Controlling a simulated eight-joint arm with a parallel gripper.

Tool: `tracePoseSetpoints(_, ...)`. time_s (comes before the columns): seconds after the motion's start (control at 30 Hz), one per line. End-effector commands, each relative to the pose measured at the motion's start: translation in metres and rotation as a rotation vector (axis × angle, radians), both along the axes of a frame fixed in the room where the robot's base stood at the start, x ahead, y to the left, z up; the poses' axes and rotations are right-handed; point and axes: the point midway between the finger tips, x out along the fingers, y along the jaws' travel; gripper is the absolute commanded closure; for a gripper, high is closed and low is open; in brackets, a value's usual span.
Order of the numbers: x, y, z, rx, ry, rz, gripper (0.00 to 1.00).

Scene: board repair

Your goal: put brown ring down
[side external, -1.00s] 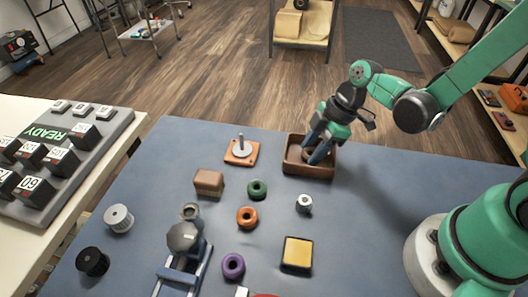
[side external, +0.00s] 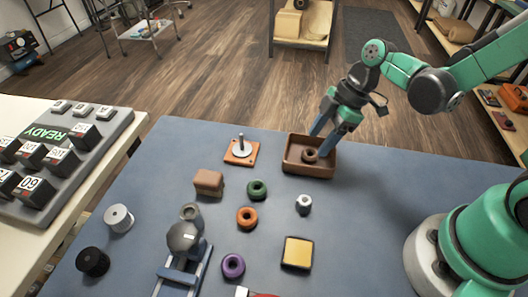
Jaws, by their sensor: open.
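The brown ring (side external: 310,155) lies flat inside the brown tray (side external: 292,170), near its middle. My gripper (side external: 322,139) is above the right part of the tray. Its blue fingers are apart and hold nothing. The ring is clear of the fingers as far as I can see.
An orange base with a peg (side external: 241,152) stands left of the tray. A green ring (side external: 257,190), an orange ring (side external: 247,217), a purple ring (side external: 233,265), a brown block (side external: 209,183) and a yellow pad (side external: 297,253) lie nearer. The table's right middle is clear.

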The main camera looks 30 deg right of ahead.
Motion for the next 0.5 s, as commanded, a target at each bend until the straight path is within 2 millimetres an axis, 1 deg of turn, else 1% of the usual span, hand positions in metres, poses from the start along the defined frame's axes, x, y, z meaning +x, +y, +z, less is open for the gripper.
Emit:
tracePoseSetpoints(0.03, -0.001, -0.004, 0.008, 0.0, 0.0, -0.002, 0.46)
tracePoseSetpoints(0.3, -0.008, -0.019, 0.048, 0.0, 0.001, -0.002, 0.46)
tracePoseSetpoints(0.5, -0.011, -0.027, 0.07, 0.0, 0.0, -0.001, 0.46)
